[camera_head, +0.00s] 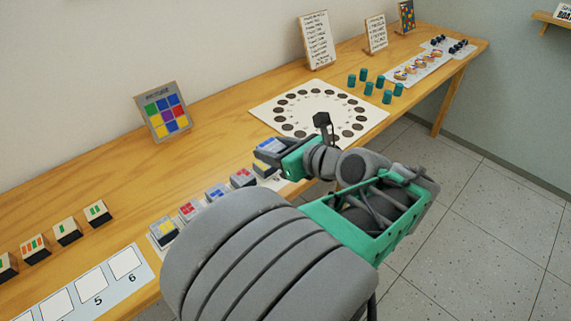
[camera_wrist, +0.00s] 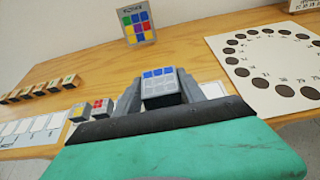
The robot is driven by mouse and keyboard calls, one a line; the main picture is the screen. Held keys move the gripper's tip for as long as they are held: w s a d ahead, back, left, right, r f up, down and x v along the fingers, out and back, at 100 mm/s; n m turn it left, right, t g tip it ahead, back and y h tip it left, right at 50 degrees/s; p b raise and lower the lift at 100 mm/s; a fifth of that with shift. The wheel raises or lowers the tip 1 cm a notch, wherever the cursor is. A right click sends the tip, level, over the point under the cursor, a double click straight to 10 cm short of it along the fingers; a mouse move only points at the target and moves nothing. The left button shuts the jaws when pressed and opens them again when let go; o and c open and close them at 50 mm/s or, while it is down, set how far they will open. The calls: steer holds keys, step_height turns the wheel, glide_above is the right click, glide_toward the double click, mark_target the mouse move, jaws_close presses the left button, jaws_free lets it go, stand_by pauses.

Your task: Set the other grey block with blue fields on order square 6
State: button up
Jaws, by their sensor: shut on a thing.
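My gripper (camera_head: 280,153) is shut on a grey block with blue fields (camera_wrist: 160,88). In the wrist view the block sits between the two fingers, with a blue row along the far edge of its grey gridded top. It also shows in the head view (camera_head: 268,146), held above the table near the row of grey blocks. The order sheet (camera_head: 142,270) lies at the lower left. Its order square 6 (camera_head: 125,262) is bare, as is square 5 (camera_head: 91,281). The gripper is well to the right of the sheet.
Grey blocks with coloured fields, including a yellow one (camera_head: 164,232) and a red one (camera_head: 189,211), stand between sheet and gripper. Striped blocks (camera_head: 67,231) stand behind the sheet. A pattern card (camera_head: 165,112) leans at the back. A board with dark circles (camera_head: 262,112) lies behind the gripper.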

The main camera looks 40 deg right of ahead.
steer(key=shift+s+d+f, duration=0.2)
steer(key=shift+d, duration=0.1)
steer(key=w+d+f+b, duration=0.1)
steer(key=w+d+f, duration=0.1)
steer(key=d+f, duration=0.1)
steer(key=w+d+f+b, duration=0.2)
steer(key=w+d+f, duration=0.1)
steer(key=d, duration=0.1)
steer(key=w+d+f+b, duration=0.2)
steer(key=w+d+f, duration=0.1)
steer(key=shift+d, duration=0.15)
steer(key=f+b, duration=0.1)
steer(key=f, duration=0.2)
steer(key=shift+w+d+f+b, duration=0.1)
steer(key=shift+w+d+b, duration=0.1)
steer(key=shift+b, duration=0.15)
steer(key=shift+f, duration=0.3)
steer(key=shift+r, duration=0.15)
